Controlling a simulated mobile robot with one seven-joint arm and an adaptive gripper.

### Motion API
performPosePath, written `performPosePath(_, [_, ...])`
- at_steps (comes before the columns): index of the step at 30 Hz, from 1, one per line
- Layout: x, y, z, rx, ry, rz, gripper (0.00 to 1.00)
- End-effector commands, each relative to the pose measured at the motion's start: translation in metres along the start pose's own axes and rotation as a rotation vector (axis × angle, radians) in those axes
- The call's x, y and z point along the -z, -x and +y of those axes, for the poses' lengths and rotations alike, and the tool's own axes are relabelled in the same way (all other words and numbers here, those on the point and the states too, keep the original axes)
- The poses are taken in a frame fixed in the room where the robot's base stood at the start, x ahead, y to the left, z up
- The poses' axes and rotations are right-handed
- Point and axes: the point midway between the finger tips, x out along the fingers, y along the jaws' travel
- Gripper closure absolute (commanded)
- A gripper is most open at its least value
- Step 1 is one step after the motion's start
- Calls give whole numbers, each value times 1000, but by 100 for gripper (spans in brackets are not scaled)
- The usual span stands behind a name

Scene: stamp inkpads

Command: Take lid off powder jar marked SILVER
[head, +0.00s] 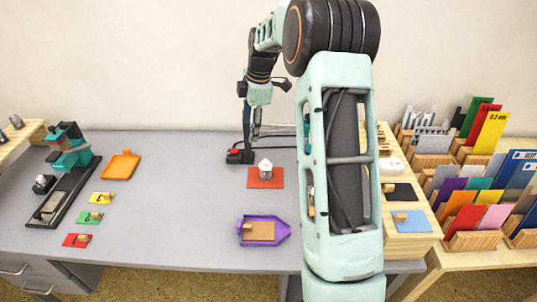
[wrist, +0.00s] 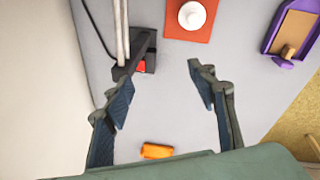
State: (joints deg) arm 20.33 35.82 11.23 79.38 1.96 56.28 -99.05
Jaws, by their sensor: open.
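A white round object with a knob-like top (head: 265,168) stands upright on an orange-red mat (head: 265,183) in the middle of the table; it also shows at the top of the wrist view (wrist: 192,15). I can read no SILVER marking on it or elsewhere, so I cannot tell whether it is the powder jar. My gripper (wrist: 158,84) is open and empty, with bare grey table between its fingers. It hangs near the back of the table, apart from the white object. My arm hides part of the right side of the table.
A black stand with a red part (head: 240,156) and upright rods is close to my gripper. A purple tray (head: 280,230) lies in front, an orange tray (head: 122,166) at left. Wooden shelves with pads (head: 411,221) and card racks stand at right.

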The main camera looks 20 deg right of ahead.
Motion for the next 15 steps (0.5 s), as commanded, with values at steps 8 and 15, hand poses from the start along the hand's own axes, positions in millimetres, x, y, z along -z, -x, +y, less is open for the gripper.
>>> performPosePath(8, [-48, 10, -40, 152, 37, 128, 48])
performPosePath(15, [-53, -8, -56, 190, 36, 160, 48])
